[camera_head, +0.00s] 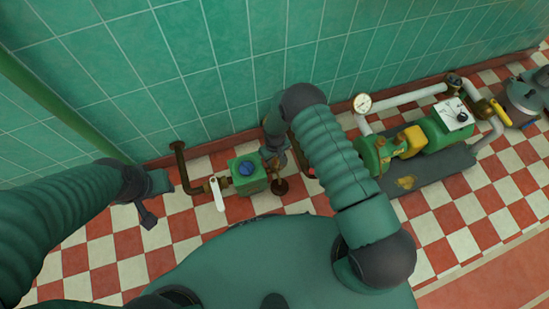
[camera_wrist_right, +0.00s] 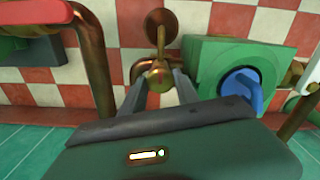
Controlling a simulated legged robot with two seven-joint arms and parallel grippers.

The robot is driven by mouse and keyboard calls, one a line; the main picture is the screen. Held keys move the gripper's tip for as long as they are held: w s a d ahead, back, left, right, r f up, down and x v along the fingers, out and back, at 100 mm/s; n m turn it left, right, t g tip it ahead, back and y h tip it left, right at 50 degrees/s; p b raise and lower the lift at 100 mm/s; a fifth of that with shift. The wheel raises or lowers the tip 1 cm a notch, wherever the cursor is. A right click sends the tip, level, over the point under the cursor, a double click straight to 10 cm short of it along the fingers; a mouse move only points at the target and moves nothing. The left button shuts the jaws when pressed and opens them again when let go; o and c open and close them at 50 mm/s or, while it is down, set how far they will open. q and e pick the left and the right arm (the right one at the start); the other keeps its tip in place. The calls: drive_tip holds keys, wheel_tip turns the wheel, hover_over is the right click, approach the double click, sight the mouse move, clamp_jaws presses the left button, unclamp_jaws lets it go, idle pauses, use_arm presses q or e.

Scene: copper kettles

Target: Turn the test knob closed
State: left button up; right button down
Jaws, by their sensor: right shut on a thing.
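A small brass knob (camera_wrist_right: 159,75) on a brass pipe sits between the two grey fingers of my right gripper (camera_wrist_right: 159,88) in the right wrist view. The fingers are shut on it, one on each side. Beside it on the right is a green box (camera_wrist_right: 205,60) with a blue knob (camera_wrist_right: 240,86), apart from the fingers. The same green box (camera_head: 251,185) and blue knob (camera_head: 247,168) show in the head view, just left of my right gripper (camera_head: 273,160). My left gripper (camera_head: 148,212) hangs over the floor at left, apart from the pipes; its opening is unclear.
A white lever (camera_head: 217,194) and a brown pipe (camera_head: 181,165) stand left of the green box. A red handle (camera_wrist_right: 35,13) is at upper left in the wrist view. A gauge (camera_head: 362,103) and green pump (camera_head: 442,130) are farther right. A tiled wall (camera_head: 180,70) runs behind.

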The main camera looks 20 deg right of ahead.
idle(0.4)
drive_tip(key=c, duration=0.9)
unclamp_jaws()
wheel_tip(320, 180, up, 17)
drive_tip(key=p, duration=0.7)
drive_tip(key=shift+f, duration=0.15)
